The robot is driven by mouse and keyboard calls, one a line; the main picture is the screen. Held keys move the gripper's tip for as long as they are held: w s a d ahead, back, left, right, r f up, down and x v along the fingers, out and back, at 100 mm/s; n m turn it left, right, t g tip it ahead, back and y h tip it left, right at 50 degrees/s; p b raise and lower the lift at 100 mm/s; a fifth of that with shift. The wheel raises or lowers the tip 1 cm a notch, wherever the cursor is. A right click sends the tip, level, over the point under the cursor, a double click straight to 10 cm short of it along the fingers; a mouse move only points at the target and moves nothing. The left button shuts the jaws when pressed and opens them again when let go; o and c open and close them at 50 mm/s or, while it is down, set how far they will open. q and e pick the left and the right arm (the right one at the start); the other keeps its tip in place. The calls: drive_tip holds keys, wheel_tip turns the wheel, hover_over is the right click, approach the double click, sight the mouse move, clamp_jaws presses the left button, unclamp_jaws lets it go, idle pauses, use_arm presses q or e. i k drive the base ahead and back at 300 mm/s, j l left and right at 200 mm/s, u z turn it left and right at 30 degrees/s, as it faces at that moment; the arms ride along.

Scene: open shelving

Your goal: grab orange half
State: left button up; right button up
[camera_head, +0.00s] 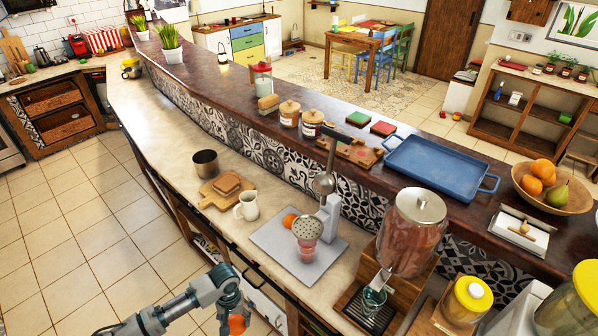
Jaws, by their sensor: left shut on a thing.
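My left gripper (233,306) is at the bottom of the view, left of the counter's front edge, its arm coming in from the lower left. It is shut on an orange half (238,324), only partly visible at the lower picture edge. Another orange piece (289,220) lies on the grey board beside the lever juicer (329,217). The juicer has a perforated cup (308,230) above a glass (307,252). My right gripper is not in view.
On the lower counter stand a white mug (247,206), a metal pot (205,163), wooden boards (222,191) and a drink dispenser (412,235). A blue tray (436,168) and fruit bowl (571,201) sit on the raised bar.

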sight(288, 221)
drive_tip(key=i+j+z, duration=0.15)
drive_tip(key=j+z, duration=0.3)
drive_tip(key=j, duration=0.15)
drive_tip(key=j+z, duration=0.4)
drive_tip(key=j, duration=0.25)
drive_tip(key=j+z, duration=0.45)
drive_tip(key=j, duration=0.25)
